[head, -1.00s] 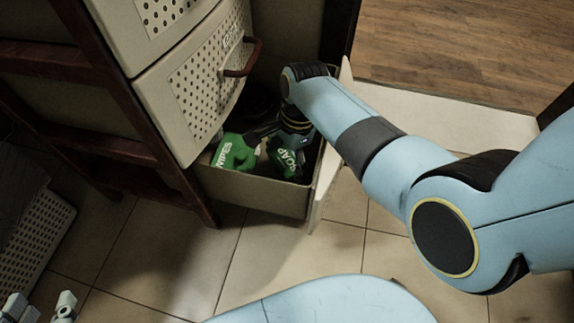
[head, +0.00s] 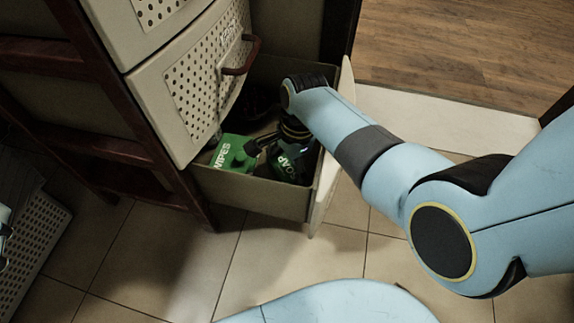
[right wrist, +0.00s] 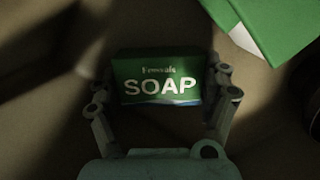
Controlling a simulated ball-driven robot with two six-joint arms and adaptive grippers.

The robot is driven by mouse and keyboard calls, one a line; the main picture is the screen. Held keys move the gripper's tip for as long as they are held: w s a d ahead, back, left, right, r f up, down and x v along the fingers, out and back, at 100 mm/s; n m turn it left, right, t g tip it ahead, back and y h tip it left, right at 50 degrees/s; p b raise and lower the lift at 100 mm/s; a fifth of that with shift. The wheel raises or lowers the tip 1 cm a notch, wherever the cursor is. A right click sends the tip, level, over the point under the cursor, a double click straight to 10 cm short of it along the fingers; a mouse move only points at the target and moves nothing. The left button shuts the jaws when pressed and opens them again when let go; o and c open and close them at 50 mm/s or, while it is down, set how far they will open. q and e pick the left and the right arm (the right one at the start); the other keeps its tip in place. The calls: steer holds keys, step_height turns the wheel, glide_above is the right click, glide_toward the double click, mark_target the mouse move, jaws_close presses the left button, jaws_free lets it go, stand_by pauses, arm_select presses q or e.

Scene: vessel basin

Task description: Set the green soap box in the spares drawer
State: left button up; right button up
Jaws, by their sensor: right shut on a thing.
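The green soap box (head: 287,163), lettered SOAP, is low inside the open drawer (head: 252,193) in the head view. In the right wrist view the soap box (right wrist: 158,80) sits between the two fingers of my right gripper (right wrist: 160,100), which is shut on it. Whether the box touches the drawer floor cannot be told. My right arm reaches over the drawer's right side, and the gripper is partly hidden behind the wrist in the head view. My left gripper (head: 5,235) shows only as a sliver at the left edge.
A green WIPES box (head: 234,154) stands left of the soap in the same drawer; a green box corner (right wrist: 275,25) shows in the wrist view. A dark object (head: 260,105) lies toward the drawer's back. A closed perforated drawer (head: 195,90) overhangs the left. A perforated crate (head: 38,240) stands far left.

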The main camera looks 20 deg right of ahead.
mark_target(287, 167)
steer(key=o, duration=1.1)
steer(key=shift+r, duration=0.1)
steer(key=shift+r, duration=0.15)
step_height(287, 167, up, 2)
steer(key=shift+d+r+p, duration=0.15)
steer(key=shift+r+p, duration=0.05)
steer(key=shift+p, duration=0.85)
steer(key=shift+w+d+r+p, duration=0.1)
steer(key=shift+d+r+p, duration=0.05)
steer(key=shift+r+p, duration=0.65)
step_height(287, 167, up, 2)
steer(key=shift+d+r+p, duration=0.15)
steer(key=shift+p, duration=0.45)
arm_select(q)
steer(key=s+a+f+n+g+y, duration=0.1)
steer(key=s+f+g, duration=0.6)
steer(key=g, duration=0.3)
steer(key=shift+a+f+p, duration=0.35)
steer(key=shift+a+f, duration=0.05)
steer(key=shift+f, duration=0.5)
arm_select(e)
steer(key=shift+d+r, duration=0.1)
steer(key=shift+r, duration=0.35)
arm_select(q)
steer(key=shift+s, duration=0.1)
